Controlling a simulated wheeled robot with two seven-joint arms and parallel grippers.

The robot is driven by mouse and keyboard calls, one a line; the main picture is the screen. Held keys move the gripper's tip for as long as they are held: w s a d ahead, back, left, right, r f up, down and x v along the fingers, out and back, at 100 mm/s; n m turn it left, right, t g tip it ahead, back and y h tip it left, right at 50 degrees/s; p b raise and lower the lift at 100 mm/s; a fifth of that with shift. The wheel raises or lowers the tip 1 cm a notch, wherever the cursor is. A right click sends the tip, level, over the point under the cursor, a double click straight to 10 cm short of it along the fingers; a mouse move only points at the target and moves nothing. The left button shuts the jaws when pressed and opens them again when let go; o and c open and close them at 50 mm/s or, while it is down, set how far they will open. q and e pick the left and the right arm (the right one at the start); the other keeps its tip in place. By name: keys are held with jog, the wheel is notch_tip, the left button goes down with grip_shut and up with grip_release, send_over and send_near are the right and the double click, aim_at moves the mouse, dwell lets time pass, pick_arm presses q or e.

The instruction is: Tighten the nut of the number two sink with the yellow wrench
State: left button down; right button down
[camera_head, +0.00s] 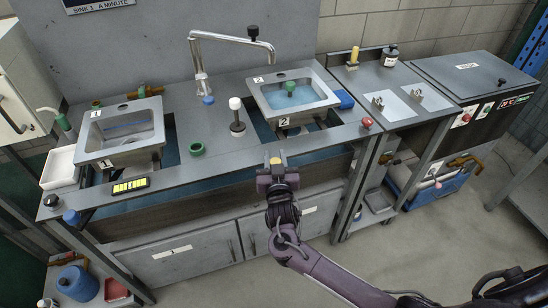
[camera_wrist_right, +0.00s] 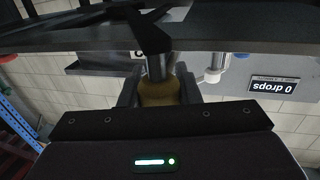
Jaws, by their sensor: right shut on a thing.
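The number two sink (camera_head: 258,92) is a grey basin with blue water and a green piece (camera_head: 290,87) inside. It sits raised in the counter's right opening, with "2" labels on it. My right gripper (camera_head: 276,166) is at the counter's front edge, below and left of this sink. It is shut on a yellow-topped thing, which I take to be the yellow wrench (camera_head: 275,160). In the right wrist view, a dull yellow part with a dark shaft, the wrench (camera_wrist_right: 160,92), stands between the fingers (camera_wrist_right: 158,82). I cannot make out the sink's nut. My left gripper is out of view.
The number one sink (camera_head: 88,138) sits at the left. A green ring (camera_head: 197,149), a white-topped dark post (camera_head: 237,115) and a faucet (camera_head: 200,78) stand between the sinks. A red knob (camera_head: 367,122) is at the counter's right front. The floor in front is clear.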

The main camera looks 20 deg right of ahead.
jog(key=d+y, duration=0.1)
jog(key=s+d+n+y+p, duration=0.1)
jog(key=d, duration=0.2)
jog(key=shift+s+n+y, duration=0.4)
jog(key=c, duration=1.1)
grip_release()
jog(key=shift+o, duration=0.2)
